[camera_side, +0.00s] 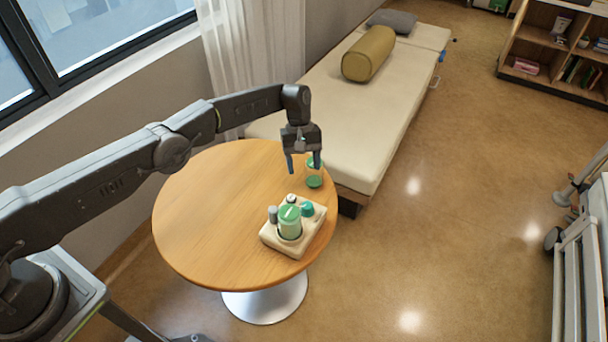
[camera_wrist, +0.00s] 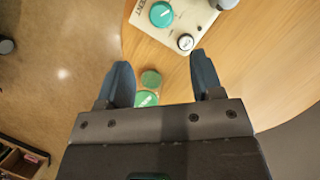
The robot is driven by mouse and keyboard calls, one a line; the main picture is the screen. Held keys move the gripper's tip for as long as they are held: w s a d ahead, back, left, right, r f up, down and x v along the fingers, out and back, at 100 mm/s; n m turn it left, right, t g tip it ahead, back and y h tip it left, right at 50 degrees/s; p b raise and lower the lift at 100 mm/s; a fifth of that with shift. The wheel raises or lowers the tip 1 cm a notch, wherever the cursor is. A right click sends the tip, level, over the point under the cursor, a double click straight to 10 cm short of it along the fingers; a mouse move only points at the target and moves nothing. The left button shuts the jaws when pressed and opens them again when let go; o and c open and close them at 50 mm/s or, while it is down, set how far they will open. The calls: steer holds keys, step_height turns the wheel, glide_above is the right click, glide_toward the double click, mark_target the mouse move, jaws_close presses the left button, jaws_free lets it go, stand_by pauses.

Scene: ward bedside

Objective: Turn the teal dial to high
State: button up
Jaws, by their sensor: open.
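The teal dial (camera_side: 307,208) sits on the right part of a cream unit (camera_side: 268,243) on the round table. In the wrist view, the teal dial (camera_wrist: 161,14) is near the top edge with a pale mark on its face; its setting is too small to read. My gripper (camera_side: 304,168) points down above the table's far right side, behind the unit and apart from the dial. In the wrist view, my gripper (camera_wrist: 160,62) has its fingers spread with nothing held, and the dial lies beyond the fingertips.
The table's left side (camera_side: 205,210) is clear.

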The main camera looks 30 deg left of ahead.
mark_target(307, 205)
steer(key=s+d+r+m+t+y, duration=0.3)
steer(key=s+m, duration=0.1)
steer(key=m, duration=0.8)
step_height(307, 205, down, 14)
steer(key=shift+w+d+r, duration=0.1)
steer(key=shift+w+r, duration=0.05)
steer(key=shift+r, duration=0.05)
steer(key=c, duration=0.9)
